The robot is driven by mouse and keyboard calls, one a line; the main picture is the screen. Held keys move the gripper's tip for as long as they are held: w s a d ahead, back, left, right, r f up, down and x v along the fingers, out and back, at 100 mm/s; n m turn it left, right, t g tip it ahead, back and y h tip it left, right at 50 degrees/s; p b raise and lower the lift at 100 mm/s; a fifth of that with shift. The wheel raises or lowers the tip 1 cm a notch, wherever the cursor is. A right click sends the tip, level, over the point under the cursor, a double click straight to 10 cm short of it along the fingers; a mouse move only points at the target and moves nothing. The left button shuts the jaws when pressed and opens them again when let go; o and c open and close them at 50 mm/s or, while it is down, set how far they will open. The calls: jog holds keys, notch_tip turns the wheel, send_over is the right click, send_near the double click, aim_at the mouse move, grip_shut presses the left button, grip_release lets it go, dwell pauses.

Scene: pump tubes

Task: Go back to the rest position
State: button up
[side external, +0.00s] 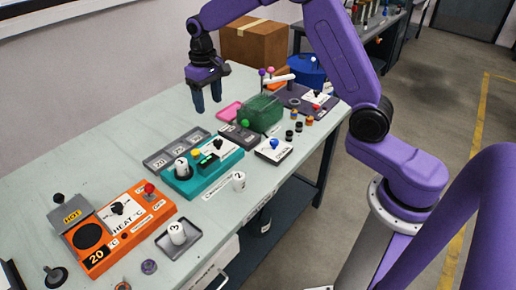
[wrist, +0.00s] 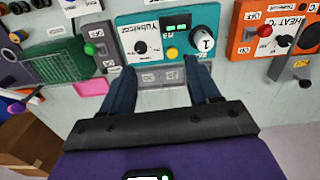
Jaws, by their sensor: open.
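My gripper (side external: 206,105) hangs in the air above the back part of the table, fingers pointing down. Its two dark fingers are apart with nothing between them; they also show in the wrist view (wrist: 159,80). A teal pump device (side external: 211,172) stands below and in front of it, also in the wrist view (wrist: 150,28). A white numbered tube (side external: 182,168) stands upright on its left end. Another white tube (side external: 239,181) stands on the table in front. A third white tube (side external: 177,233) stands in a grey square tray (side external: 190,245).
An orange heater (side external: 130,232) sits at the front left. A flat grey compartment tray (side external: 160,161) lies behind the pump. A cardboard box (side external: 254,43) is behind the table.

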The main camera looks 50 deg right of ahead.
jog(key=s+a+r+n, duration=0.3)
jog(key=s+a, duration=0.2)
jog(key=s, duration=0.5)
jog(key=s+d+n, duration=0.2)
jog(key=s+n, duration=0.2)
jog(key=s, duration=1)
jog(key=s+d+n, duration=0.2)
jog(key=s+n, duration=0.3)
jog(key=s, duration=0.9)
jog(key=shift+d+f, duration=0.15)
jog(key=shift+d, duration=0.1)
